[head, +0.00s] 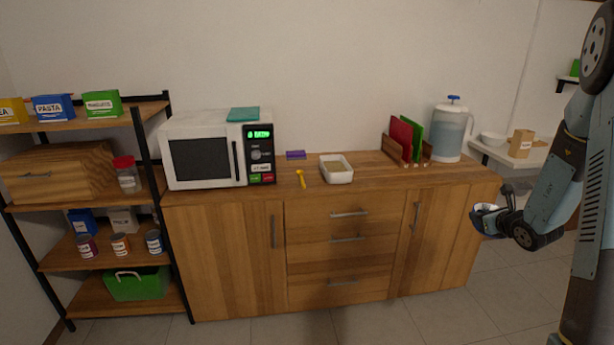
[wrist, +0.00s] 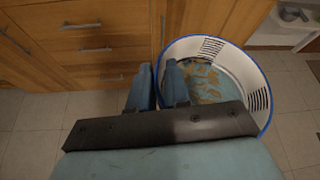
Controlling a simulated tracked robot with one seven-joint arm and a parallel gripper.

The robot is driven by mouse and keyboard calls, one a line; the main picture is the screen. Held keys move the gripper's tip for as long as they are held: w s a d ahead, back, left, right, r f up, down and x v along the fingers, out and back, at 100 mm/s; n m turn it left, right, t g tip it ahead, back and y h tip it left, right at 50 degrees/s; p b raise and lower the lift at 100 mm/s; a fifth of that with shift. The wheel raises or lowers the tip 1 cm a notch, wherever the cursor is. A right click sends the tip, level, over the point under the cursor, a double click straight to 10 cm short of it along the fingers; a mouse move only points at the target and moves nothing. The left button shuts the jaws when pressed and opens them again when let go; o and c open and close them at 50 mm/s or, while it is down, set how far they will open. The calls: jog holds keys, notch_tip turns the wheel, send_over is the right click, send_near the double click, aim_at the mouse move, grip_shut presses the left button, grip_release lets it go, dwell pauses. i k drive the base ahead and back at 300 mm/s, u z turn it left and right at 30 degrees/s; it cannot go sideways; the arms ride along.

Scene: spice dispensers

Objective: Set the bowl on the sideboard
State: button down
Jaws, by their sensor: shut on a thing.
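The bowl (wrist: 245,70) is round and deep, with a blue rim, pale walls with dark stripe patches and a blue and tan inside. My gripper (wrist: 158,82) is shut on the left side of its rim in the wrist view. In the head view the bowl (head: 485,222) is small and partly hidden by my gripper (head: 497,214), just right of the sideboard and below its top. The wooden sideboard (head: 370,170) stands against the wall, with drawers in the middle and doors on both sides.
On the sideboard stand a microwave (head: 205,158), a white dish (head: 337,172), a yellow utensil (head: 301,178), a purple item (head: 296,155), a rack with red and green boards (head: 405,138) and a water dispenser (head: 450,132). The top's front right is clear. Shelves (head: 95,206) stand left.

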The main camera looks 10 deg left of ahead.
aim_at(371, 177)
jog(key=u, duration=0.6)
jog(key=i, duration=1)
jog(key=u, duration=0.05)
